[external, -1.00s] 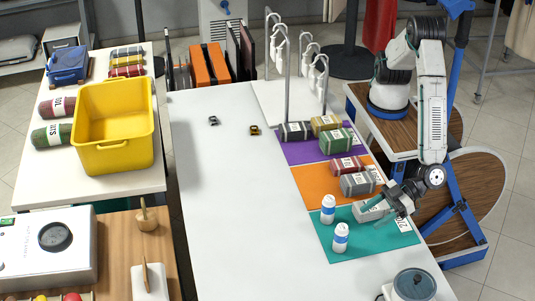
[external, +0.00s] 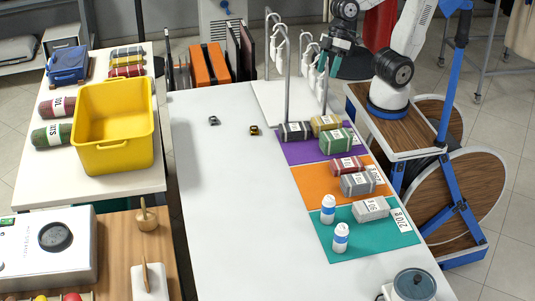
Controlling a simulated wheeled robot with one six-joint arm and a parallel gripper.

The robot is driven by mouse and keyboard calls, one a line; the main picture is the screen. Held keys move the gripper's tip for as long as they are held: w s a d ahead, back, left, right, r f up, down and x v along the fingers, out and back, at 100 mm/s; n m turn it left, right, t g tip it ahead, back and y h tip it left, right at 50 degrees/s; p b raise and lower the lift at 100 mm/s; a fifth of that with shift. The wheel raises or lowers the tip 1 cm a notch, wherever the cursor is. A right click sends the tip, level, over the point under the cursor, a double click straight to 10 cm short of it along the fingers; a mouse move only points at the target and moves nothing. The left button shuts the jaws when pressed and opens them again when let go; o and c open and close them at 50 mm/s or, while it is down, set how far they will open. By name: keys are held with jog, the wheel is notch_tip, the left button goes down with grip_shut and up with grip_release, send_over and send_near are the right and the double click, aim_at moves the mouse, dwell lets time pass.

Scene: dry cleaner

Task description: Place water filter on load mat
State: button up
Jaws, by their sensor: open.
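Two white cylinders with blue bands stand upright on the teal mat; they look like water filters, the back one (external: 328,209) and the front one (external: 340,238). The teal mat (external: 375,238) has a printed label at its right edge, and a grey wrapped packet (external: 371,208) lies on it. An orange mat (external: 312,187) and a purple mat (external: 300,154) lie behind it. I cannot tell which mat is called the load mat. My gripper (external: 334,62) is open and empty, raised near the white hook stands at the back, away from the mats.
Wrapped packets lie on the purple and orange mats. Metal hook stands (external: 287,70) rise at the table's back. A lidded round pot (external: 414,284) stands at the front right. The white table's (external: 235,210) middle is clear. A yellow bin (external: 113,150) is on the left table.

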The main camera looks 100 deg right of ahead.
jog(key=s+d+f+m+g+h, duration=0.2)
jog(key=s+d+h, duration=0.1)
jog(key=s+d, duration=0.9)
jog(key=shift+s+d+m+g+h, duration=0.3)
jog(key=shift+s+g, duration=0.1)
jog(key=shift+s, duration=0.2)
